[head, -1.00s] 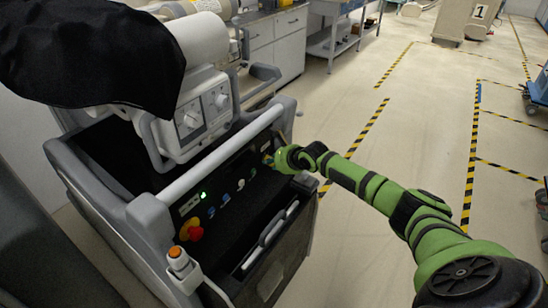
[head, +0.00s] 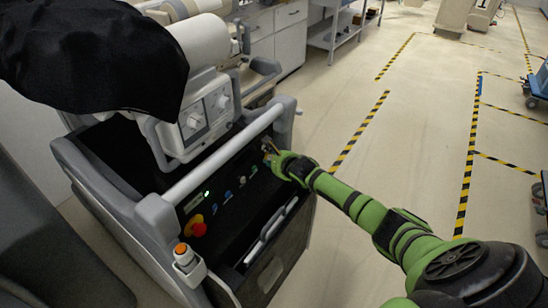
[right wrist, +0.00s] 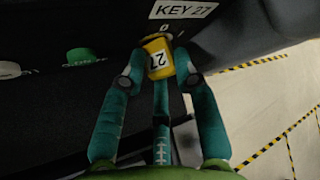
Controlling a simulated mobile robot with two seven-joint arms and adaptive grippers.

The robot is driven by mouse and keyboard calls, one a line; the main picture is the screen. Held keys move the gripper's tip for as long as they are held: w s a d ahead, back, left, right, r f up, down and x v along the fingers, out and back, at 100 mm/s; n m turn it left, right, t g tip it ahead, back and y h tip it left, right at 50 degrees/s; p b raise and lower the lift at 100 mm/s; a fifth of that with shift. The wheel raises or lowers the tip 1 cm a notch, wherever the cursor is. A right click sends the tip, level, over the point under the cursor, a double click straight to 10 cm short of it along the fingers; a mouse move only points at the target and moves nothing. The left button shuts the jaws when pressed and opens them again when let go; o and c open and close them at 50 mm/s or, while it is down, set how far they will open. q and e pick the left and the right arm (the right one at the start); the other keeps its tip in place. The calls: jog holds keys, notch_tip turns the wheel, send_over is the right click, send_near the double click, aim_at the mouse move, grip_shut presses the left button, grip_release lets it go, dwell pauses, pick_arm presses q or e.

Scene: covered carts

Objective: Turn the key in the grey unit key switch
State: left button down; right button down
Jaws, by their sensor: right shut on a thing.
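The grey unit (head: 160,212) stands at left in the head view, with a dark sloped panel (head: 232,200) below its grey push bar. My right gripper (head: 269,151) is at the right end of this panel. In the right wrist view my right gripper (right wrist: 160,62) is shut on a yellow key (right wrist: 157,45) with a white "27" tag. The key is at the panel, just below the "KEY 27" label (right wrist: 183,9). A "0" mark shows above it. The switch itself is mostly hidden behind the key and fingers. My left gripper is not in view.
Several coloured knobs (head: 227,195), a lit green lamp and a red stop button (head: 198,229) line the panel to the left. A black cover (head: 95,60) drapes over the unit's top. Open floor with striped tape (head: 358,132) lies to the right.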

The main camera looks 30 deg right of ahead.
jog(key=shift+f+h, duration=0.15)
jog(key=shift+h, duration=0.15)
jog(key=shift+s+a+f+n+t+b, duration=0.15)
jog(key=shift+f+n+t+b, duration=0.2)
jog(key=shift+b, duration=0.2)
jog(key=shift+n+t+h+b, duration=0.25)
jog(key=shift+n+h+b, duration=0.1)
jog(key=shift+h+b, duration=0.3)
jog(key=shift+r, duration=0.2)
